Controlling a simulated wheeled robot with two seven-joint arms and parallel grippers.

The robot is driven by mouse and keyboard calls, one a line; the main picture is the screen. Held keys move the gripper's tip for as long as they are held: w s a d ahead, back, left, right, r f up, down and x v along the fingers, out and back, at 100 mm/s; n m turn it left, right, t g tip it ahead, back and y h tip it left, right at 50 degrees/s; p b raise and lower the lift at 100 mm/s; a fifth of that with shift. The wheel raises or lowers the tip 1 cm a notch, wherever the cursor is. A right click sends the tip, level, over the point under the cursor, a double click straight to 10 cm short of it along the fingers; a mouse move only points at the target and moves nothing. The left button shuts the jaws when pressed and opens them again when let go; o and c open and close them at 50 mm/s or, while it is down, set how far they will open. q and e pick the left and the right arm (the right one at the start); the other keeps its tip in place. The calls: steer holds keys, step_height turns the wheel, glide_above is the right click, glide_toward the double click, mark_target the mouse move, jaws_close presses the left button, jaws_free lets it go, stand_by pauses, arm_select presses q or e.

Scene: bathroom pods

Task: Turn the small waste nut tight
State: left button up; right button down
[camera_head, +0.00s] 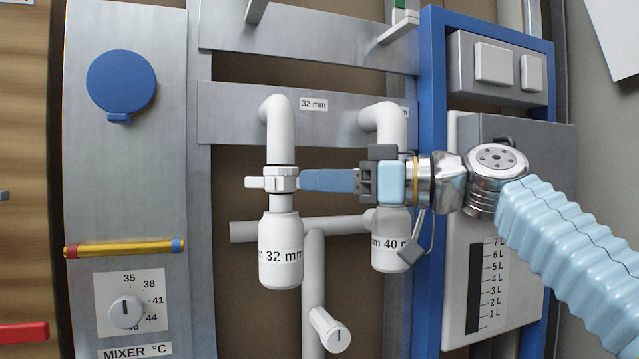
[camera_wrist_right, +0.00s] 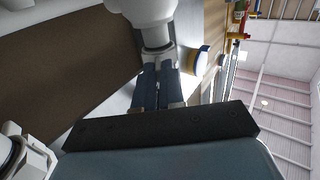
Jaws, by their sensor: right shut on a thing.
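The small waste nut (camera_head: 281,177) is a white ribbed collar with a tab sticking out left. It sits on the 32 mm waste, between the white bent pipe (camera_head: 279,125) above and the white trap labelled 32 mm (camera_head: 281,257) below. My right gripper (camera_head: 302,180) reaches in from the right with its blue fingers level and shut on the nut. In the right wrist view the fingers (camera_wrist_right: 158,85) lie close together against a white fitting (camera_wrist_right: 157,35), and the grip itself is partly hidden. My left gripper is not in view.
The 40 mm trap (camera_head: 391,252) stands close behind my right gripper, partly covered by it. A white horizontal pipe (camera_head: 333,226) and a capped branch (camera_head: 330,330) lie below. A mixer dial (camera_head: 127,311) is at lower left. The blue frame (camera_head: 431,90) stands at right.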

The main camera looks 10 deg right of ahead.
steer(key=shift+w+d+n+g+y+p, duration=0.1)
steer(key=shift+w+n+g+y+p, duration=0.2)
steer(key=shift+g, duration=0.25)
steer(key=shift+w+d+n+g+y+p, duration=0.1)
steer(key=shift+n+g+p, duration=0.1)
steer(key=shift+n+g, duration=0.3)
steer(key=c, duration=1.2)
jaws_free()
steer(key=shift+a, duration=0.1)
steer(key=shift+c, duration=0.2)
steer(key=shift+r, duration=0.1)
steer(key=r+p, duration=0.1)
steer(key=r, duration=0.1)
steer(key=r+p, duration=0.1)
steer(key=r, duration=0.1)
steer(key=shift+s+p, duration=0.25)
steer(key=shift+p, duration=0.1)
steer(key=s+a+r+p, duration=0.1)
steer(key=s+r, duration=0.7)
steer(key=s, duration=0.5)
steer(key=shift+s+a+r+p, duration=0.2)
steer(key=shift+a+r+p, duration=0.15)
steer(key=shift+p, duration=0.05)
